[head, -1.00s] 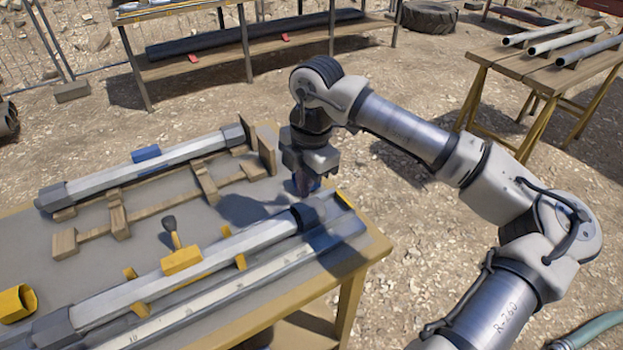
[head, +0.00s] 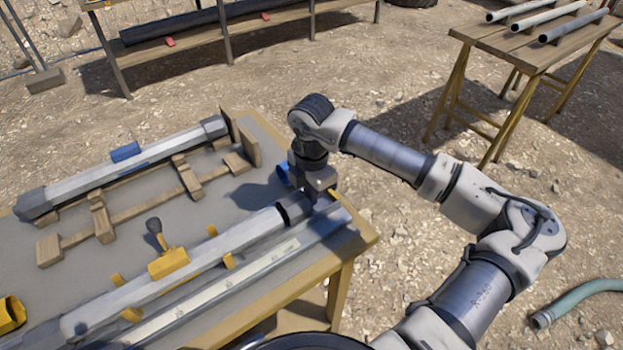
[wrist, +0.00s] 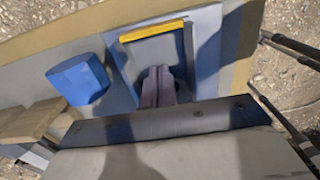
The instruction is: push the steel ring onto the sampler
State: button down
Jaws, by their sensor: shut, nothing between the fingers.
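The sampler, a pale hexagonal tube (head: 215,252), lies along the front of the table in the head view with a yellow clamp (head: 169,263) on it. A dark steel ring (head: 294,208) sits at its right end; I cannot tell how far it is seated. My gripper (head: 326,197) is low at the table's right end, just beyond the ring, its fingertips partly hard to see. In the wrist view my gripper (wrist: 158,84) is shut and empty, pointing down over a grey surface near a yellow strip (wrist: 152,31). The ring is not clearly visible there.
A second pale tube (head: 135,165) rests on wooden supports behind. A blue block (wrist: 79,80) stands beside my gripper. A long flat metal rail (head: 235,288) runs along the front. A yellow hexagonal piece (head: 10,314) is at far left. Open gravel lies right of the table.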

aim_at(294, 197)
jog(key=shift+f, duration=0.15)
jog(key=shift+s+a+f+b, duration=0.2)
jog(key=shift+a+b, duration=0.1)
jog(key=shift+b, duration=0.2)
jog(key=a+b, duration=0.1)
jog(key=s+a+b, duration=0.1)
jog(key=b, duration=0.1)
jog(key=shift+s+a, duration=0.1)
jog(key=shift+s, duration=0.2)
jog(key=shift+s+a+r, duration=0.1)
jog(key=shift+s+a, duration=0.15)
jog(key=shift+a, duration=0.1)
jog(key=shift+r, duration=0.1)
jog(key=shift+r, duration=0.1)
